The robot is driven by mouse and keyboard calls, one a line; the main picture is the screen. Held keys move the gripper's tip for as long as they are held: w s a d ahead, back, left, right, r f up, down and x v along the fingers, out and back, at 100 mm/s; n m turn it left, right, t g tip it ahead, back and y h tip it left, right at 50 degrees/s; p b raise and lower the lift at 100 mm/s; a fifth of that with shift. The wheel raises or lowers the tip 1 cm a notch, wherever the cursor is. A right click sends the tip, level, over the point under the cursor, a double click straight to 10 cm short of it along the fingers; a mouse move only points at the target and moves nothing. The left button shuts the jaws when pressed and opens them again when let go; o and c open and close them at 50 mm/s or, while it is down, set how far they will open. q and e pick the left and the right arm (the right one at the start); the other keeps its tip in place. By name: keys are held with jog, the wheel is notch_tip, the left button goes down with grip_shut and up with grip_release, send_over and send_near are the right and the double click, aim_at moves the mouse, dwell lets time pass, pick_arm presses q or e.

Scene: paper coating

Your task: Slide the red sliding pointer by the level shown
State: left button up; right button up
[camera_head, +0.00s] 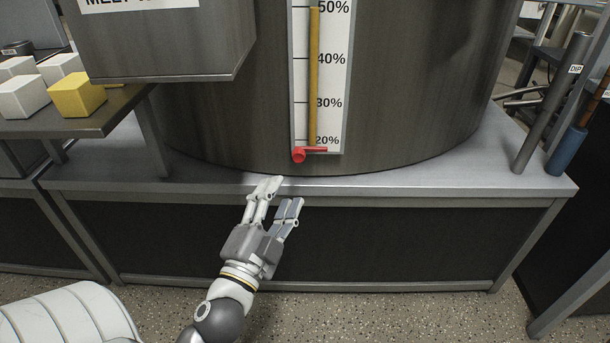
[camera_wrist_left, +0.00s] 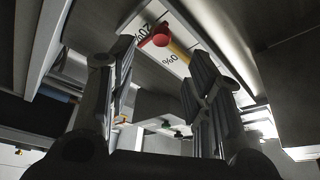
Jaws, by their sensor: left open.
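The red sliding pointer (camera_head: 300,154) is at the bottom of the white level scale (camera_head: 300,80), just below the 20% mark. In the left wrist view the red pointer (camera_wrist_left: 160,38) shows beyond and between the spread fingers (camera_wrist_left: 165,65). My right gripper is not in view.
A large dark metal tank (camera_head: 420,100) carries the scale and stands on a grey base (camera_head: 480,192). A side table at left holds white blocks (camera_head: 22,97) and a yellow block (camera_head: 77,96). A box (camera_head: 160,40) juts out above. Dark and blue cylinders (camera_head: 567,150) stand at right.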

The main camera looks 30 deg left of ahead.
aim_at(298, 158)
pick_arm(q)
jog(key=p+x, duration=0.1)
jog(key=x, duration=0.9)
jog(key=shift+w+r, duration=0.2)
jog(key=shift+w, duration=0.2)
grip_shut()
